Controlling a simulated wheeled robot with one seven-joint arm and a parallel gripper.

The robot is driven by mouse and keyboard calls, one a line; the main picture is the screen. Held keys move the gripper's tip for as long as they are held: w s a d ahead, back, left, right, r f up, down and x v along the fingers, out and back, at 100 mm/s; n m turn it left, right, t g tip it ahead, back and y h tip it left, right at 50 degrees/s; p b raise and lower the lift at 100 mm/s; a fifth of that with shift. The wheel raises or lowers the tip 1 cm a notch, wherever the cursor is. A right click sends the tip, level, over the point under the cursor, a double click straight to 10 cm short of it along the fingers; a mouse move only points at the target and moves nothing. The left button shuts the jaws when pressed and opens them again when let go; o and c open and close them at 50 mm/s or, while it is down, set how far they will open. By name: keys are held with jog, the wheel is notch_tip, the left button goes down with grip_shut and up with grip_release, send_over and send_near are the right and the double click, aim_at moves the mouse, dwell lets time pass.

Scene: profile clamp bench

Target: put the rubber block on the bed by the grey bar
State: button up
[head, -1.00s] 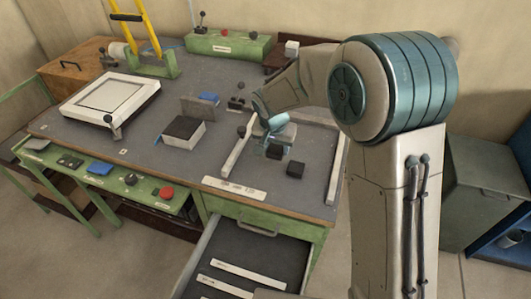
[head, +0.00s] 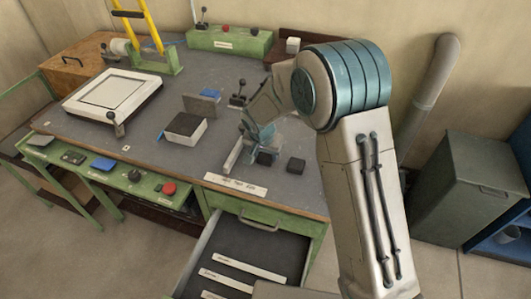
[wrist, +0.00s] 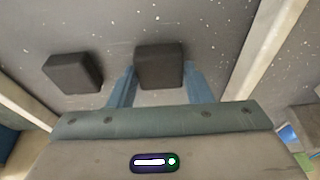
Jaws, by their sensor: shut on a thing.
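My gripper (wrist: 160,80) is shut on a dark block (wrist: 160,62), with one blue finger on each side. In the head view this block (head: 265,159) is partly behind my gripper (head: 264,146), low over the table; I cannot tell whether it touches the surface. A second dark block (wrist: 73,73) sits close by, apart from the fingers; it also shows in the head view (head: 296,166). A pale box with a dark flat top (head: 186,124), which may be the bed, stands left of my gripper. An upright grey bar (head: 197,106) is along its back.
A pale rail (head: 236,157) lies just left of my gripper; rails flank both blocks in the wrist view. A white framed plate (head: 112,97) is at the left. A blue item (head: 210,94) and small levers (head: 238,98) stand behind. An open drawer (head: 240,255) juts out in front.

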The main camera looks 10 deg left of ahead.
jog(key=o, duration=1)
jog(key=shift+f, duration=0.1)
jog(key=shift+r, duration=0.3)
jog(key=b+v, duration=0.1)
jog(key=v, duration=1)
jog(key=shift+s+r, duration=0.2)
jog(key=shift+r, duration=0.15)
jog(key=s+d+r, duration=0.3)
jog(key=d, duration=0.5)
jog(key=s+d+r, duration=0.4)
jog(key=d, duration=0.4)
jog(key=s+d+n, duration=0.1)
jog(key=s+d, duration=1)
jog(key=s, duration=0.4)
jog(key=shift+n, duration=0.4)
